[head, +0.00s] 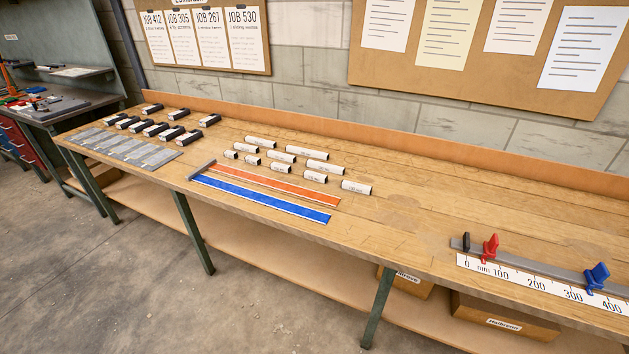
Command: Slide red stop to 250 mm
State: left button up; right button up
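The red stop (490,248) sits on a grey rail (542,264) at the right end of the bench. A white scale (518,281) with printed numbers from 0 to 400 mm runs along the rail's front. The red stop stands a little short of the 100 mark. A blue stop (596,277) sits farther right on the rail, between the 300 and 400 marks. A small black end piece (466,242) stands at the 0 end. Neither of my grippers shows in the head view.
Bare bench top lies left of the rail. Cardboard boxes (500,316) stand underneath.

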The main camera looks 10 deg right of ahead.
aim_at(489, 246)
jog(key=z, duration=1.65)
